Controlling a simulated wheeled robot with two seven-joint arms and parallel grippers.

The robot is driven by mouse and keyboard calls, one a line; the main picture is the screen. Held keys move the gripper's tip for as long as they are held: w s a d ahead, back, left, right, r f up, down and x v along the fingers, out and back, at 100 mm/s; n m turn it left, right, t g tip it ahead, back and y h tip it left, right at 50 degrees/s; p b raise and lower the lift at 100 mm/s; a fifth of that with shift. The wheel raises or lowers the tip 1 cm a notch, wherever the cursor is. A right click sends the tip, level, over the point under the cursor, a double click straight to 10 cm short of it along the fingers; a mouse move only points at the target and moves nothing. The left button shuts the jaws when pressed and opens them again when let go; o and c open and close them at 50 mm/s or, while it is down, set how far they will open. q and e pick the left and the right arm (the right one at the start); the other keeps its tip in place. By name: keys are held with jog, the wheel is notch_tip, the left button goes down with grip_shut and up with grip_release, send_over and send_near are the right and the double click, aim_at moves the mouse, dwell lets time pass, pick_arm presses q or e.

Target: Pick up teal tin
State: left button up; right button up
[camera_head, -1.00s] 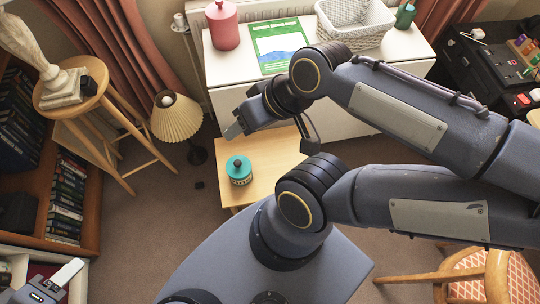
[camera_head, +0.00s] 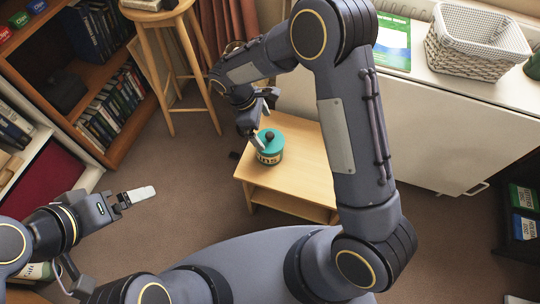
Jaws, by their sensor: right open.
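The teal tin (camera_head: 271,155) stands upright on the light wooden side table (camera_head: 310,180). It has a teal lid with a dark knob and a dark patterned band lower down. My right gripper (camera_head: 262,122) is open and points down just above and behind the tin; one finger overlaps the tin's left edge in the picture. I cannot tell whether it touches the tin. My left gripper (camera_head: 140,196) is over the floor at the left, away from the table. I cannot tell how far apart its fingers are.
A white cabinet (camera_head: 430,135) with a wicker basket (camera_head: 475,55) and a green booklet (camera_head: 392,42) on top stands behind the table. A wooden stool (camera_head: 165,60) and bookshelves (camera_head: 110,110) are at the left.

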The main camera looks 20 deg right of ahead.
aim_at(270, 142)
jog(key=shift+n+h, duration=0.3)
jog(key=x, duration=0.3)
jog(key=b+x, duration=0.1)
jog(key=x, duration=0.2)
jog(key=a+b+x, duration=0.1)
jog(key=x, duration=0.2)
jog(key=shift+w+f, duration=0.2)
jog(key=shift+f, duration=0.25)
jog(key=shift+c, duration=0.3)
jog(key=c, duration=0.8)
jog(key=shift+r, duration=0.15)
